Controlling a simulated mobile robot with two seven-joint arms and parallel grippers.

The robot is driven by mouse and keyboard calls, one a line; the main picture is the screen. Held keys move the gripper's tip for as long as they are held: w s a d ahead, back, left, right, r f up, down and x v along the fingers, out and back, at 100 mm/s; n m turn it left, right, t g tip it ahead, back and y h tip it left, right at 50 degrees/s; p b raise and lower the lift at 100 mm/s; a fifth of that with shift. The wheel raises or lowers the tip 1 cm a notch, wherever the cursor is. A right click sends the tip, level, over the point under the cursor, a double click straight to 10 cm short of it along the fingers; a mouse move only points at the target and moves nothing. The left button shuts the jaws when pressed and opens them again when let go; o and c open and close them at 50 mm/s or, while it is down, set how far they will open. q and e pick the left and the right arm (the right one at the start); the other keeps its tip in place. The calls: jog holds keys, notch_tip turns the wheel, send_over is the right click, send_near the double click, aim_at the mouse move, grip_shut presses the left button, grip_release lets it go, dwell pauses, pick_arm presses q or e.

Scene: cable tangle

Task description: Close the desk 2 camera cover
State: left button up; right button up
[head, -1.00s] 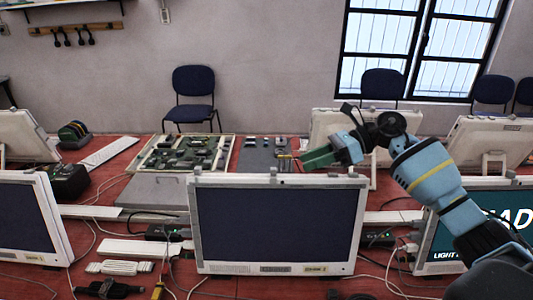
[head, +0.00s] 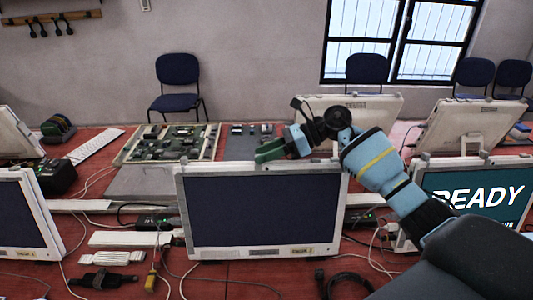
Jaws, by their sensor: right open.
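The middle monitor (head: 262,215) has a dark blank screen, a pale frame and small labels on its lower edge; I take it as desk 2, though the label is too small to read surely. Its top edge carries small fittings; the camera cover cannot be made out, and my gripper is close in front of or above that spot. My right gripper (head: 264,155) has dark green fingers, is open, and points left just above the middle of the monitor's top edge. I cannot tell whether it touches. My left gripper is not in view.
A monitor reading READY (head: 480,198) stands at right, partly behind my right arm. Another dark monitor (head: 22,215) stands at left. Behind the middle monitor are a tray of parts (head: 128,155) and a back monitor (head: 385,108). Cables lie on the red desk (head: 225,280).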

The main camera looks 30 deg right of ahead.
jog(key=shift+w+a+f, duration=0.15)
jog(key=shift+a+f, duration=0.05)
jog(key=shift+a, duration=0.05)
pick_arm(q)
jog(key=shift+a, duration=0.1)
pick_arm(e)
grip_shut()
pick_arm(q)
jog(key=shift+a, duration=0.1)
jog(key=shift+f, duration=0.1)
